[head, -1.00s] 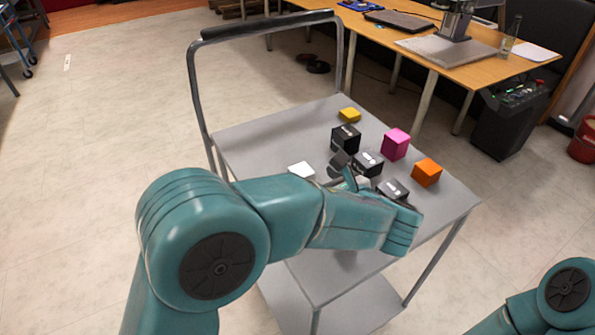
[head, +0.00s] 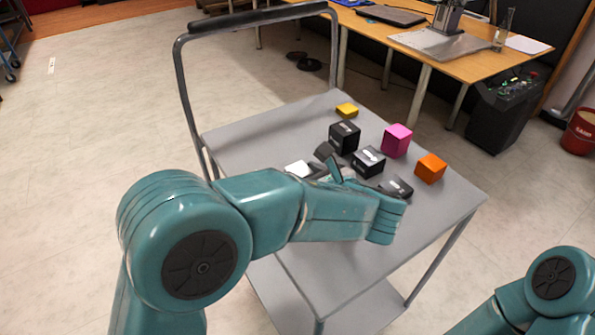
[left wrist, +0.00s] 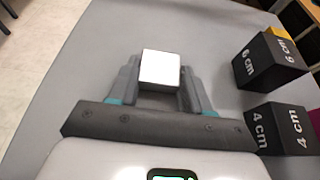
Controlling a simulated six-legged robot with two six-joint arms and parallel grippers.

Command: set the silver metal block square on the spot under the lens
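The silver metal block (head: 298,169) looks like a small pale, almost white block on the grey cart top. In the left wrist view, the block (left wrist: 160,68) sits between the two fingers of my left gripper (left wrist: 160,88), with no clear grip on it. In the head view, my left gripper (head: 326,162) is low over the cart, open, just right of the block and partly hidden by my arm. On the desk behind, a grey upright machine (head: 449,16) stands on a flat plate (head: 425,42); its lens and the spot cannot be made out. My right gripper is out of view.
Black labelled cubes (head: 344,137), a magenta cube (head: 397,140), an orange cube (head: 431,168) and a yellow block (head: 347,110) crowd the cart (head: 245,130) right of the gripper. The cart's handle (head: 262,18) rises at the back left.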

